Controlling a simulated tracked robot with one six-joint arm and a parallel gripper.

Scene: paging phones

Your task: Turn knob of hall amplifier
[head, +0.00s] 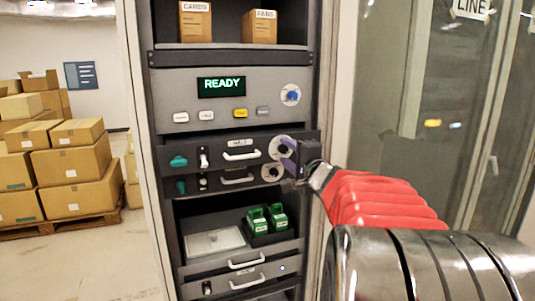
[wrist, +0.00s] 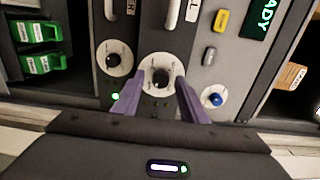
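The hall amplifier (head: 216,154) is the upper of two dark drawer-like units in the rack, with a white handle and a label that seems to read HALL. Its black knob on a round white dial (head: 280,147) is at its right end, partly covered by my gripper (head: 289,156). In the wrist view the knob (wrist: 160,77) sits between the two purple fingertips of my gripper (wrist: 160,86). The fingers are open, one on each side, with gaps visible to the knob. I cannot tell how deep they reach around it.
A similar dial (head: 271,173) is on the unit just below. Above is a grey panel with a READY display (head: 221,86), several buttons and a blue knob (head: 292,96). Green devices (head: 257,221) stand on a lower shelf. A glass door (head: 420,90) is at the right.

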